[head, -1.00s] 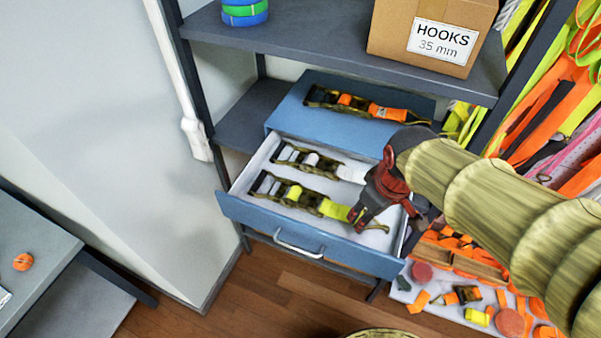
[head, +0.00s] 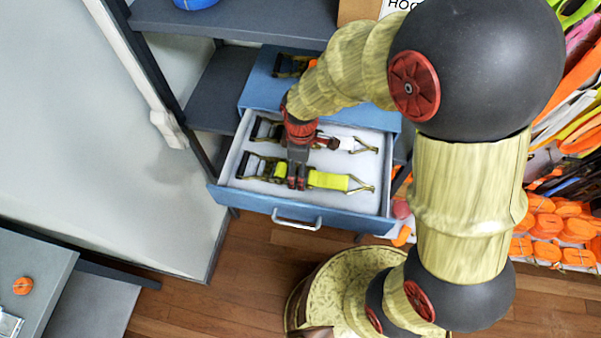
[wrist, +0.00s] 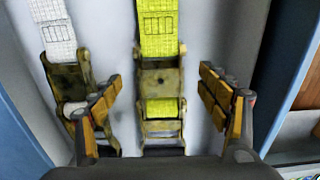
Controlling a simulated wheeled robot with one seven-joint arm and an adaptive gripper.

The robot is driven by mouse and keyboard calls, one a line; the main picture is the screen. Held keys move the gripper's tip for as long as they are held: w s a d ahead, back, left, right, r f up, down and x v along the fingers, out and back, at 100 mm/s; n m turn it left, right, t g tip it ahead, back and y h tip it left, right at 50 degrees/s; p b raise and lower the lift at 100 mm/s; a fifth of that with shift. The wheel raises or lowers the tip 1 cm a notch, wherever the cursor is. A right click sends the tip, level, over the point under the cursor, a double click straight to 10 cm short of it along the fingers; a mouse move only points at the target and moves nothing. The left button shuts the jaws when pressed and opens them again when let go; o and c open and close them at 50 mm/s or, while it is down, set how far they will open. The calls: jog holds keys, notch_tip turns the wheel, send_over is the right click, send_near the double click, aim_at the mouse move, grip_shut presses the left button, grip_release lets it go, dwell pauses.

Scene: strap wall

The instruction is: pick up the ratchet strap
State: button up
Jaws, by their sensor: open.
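Two ratchet straps lie side by side in the open blue drawer (head: 352,218). The front one is a yellow ratchet strap (head: 328,181) with a dark metal ratchet to the left and a wire hook to the right. Behind it lies a white ratchet strap (head: 345,144), partly hidden by my arm. My gripper (head: 297,184) is open, pointing down over the yellow strap's ratchet. In the wrist view, the yellow strap (wrist: 158,35) runs between my spread fingers (wrist: 160,92). The left finger overlaps the ratchet of the white strap (wrist: 54,25). I cannot tell the remaining height.
Another strap (head: 288,65) lies on the blue cabinet top, mostly hidden by my arm. A grey shelf (head: 230,22) stands above the drawer. Orange rolls (head: 550,228) and hanging straps (head: 575,100) are at the right.

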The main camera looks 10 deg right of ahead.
jog(key=shift+f, duration=1.5)
jog(key=shift+c, duration=1.3)
grip_shut()
jog(key=shift+r, duration=0.1)
